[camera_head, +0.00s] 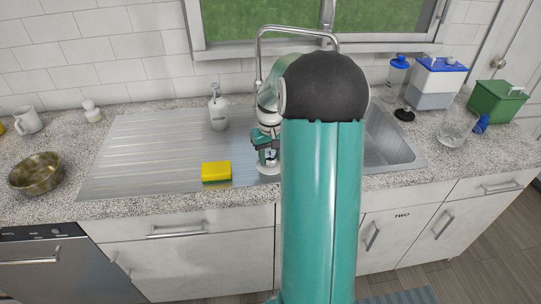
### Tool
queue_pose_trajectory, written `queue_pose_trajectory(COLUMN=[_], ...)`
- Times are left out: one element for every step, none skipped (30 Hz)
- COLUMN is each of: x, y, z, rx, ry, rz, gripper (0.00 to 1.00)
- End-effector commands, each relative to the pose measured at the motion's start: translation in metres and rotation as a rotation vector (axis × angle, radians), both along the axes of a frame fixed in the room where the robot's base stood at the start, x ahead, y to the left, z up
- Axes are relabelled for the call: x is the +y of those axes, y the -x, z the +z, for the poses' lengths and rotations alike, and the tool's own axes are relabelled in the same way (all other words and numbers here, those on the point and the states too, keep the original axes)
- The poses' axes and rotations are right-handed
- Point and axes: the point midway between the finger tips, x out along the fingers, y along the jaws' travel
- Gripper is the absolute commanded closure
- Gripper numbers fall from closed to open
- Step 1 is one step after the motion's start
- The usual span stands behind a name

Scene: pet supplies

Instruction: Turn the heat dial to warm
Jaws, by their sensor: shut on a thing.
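No heat dial can be made out in this view. My gripper (267,152) is over the steel sink unit, between the drainboard and the basin, right of a yellow sponge. It is shut on a small pale thing (268,166) at its tips. I cannot tell what this thing is, or whether it rests on the steel. My own arm hides much of the middle of the counter and part of the sink.
The sponge (216,171) and a soap dispenser (218,108) stand on the drainboard (140,150). A brass bowl (36,174) and mug (28,121) are left. A blue-lidded container (436,82), green bin (496,102) and glass bowl (454,133) are right. The tap (300,30) arches behind my arm.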

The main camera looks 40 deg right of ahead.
Motion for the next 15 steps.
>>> queue_pose_trajectory(x=[-0.0005, -0.0004, -0.0004, -0.0004, -0.0004, -0.0004, -0.0004, -0.0004, -0.0004, -0.0004, -0.0004, -0.0004, -0.0003, -0.0003, -0.0003], y=[-0.0002, -0.0001, -0.0001, -0.0001, -0.0001, -0.0001, -0.0001, -0.0001, -0.0001, -0.0001, -0.0001, -0.0001, 0.0000, 0.0000, 0.0000], z=[0.0006, 0.0006, 0.0005, 0.0005, 0.0005, 0.0005, 0.0005, 0.0005, 0.0005, 0.0005, 0.0005, 0.0004, 0.0004, 0.0003, 0.0003], rx=[-0.001, -0.001, -0.001, -0.001, -0.001, -0.001, -0.001, -0.001, -0.001, -0.001, -0.001, -0.001, -0.001, -0.001, -0.001], ry=[0.001, 0.001, 0.001, 0.001, 0.001, 0.001, 0.000, 0.000, 0.000, 0.000, 0.001, 0.000, 0.000, 0.000, 0.000], rz=[-0.003, -0.003, -0.004, -0.004, -0.004, -0.003, -0.003, -0.003, -0.003, -0.003, -0.002, -0.002, -0.002, -0.002, -0.002], gripper=[0.82, 0.82, 0.82, 0.82, 0.82, 0.82, 0.82, 0.82, 0.82, 0.82, 0.58, 0.50, 0.44, 0.38, 0.38])
